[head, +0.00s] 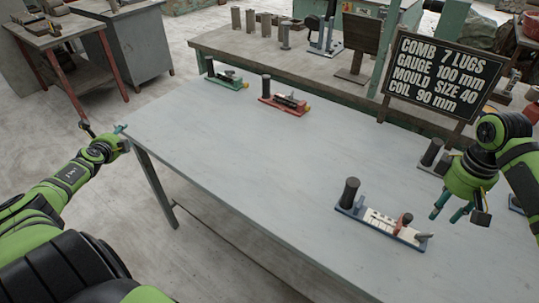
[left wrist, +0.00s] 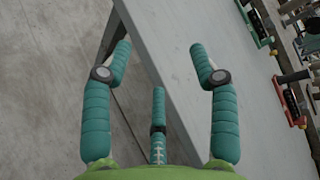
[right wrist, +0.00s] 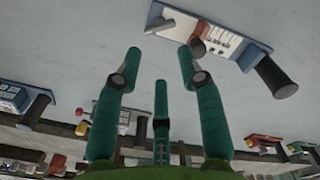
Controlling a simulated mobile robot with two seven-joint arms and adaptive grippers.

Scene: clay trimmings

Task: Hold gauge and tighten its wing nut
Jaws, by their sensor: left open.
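A gauge (head: 385,224) with a blue base, white scale plate, dark upright post, red part and grey lever lies at the table's near right. It also shows at the top of the right wrist view (right wrist: 218,38). Which part is its wing nut is too small to tell. My right gripper (head: 450,213) hangs above and right of this gauge, apart from it. In the right wrist view its fingers (right wrist: 160,55) are spread with nothing between them. My left gripper (head: 108,132) is at the table's left corner, far from the gauge; its fingers (left wrist: 160,50) are open and empty.
A green-based device (head: 228,81) and a red-based one (head: 285,98) stand at the table's far edge. Another dark post (head: 431,152) stands behind my right gripper. A black sign (head: 440,75) reads "GAUGE 100 mm", among other lines. The table's middle (head: 260,160) is clear.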

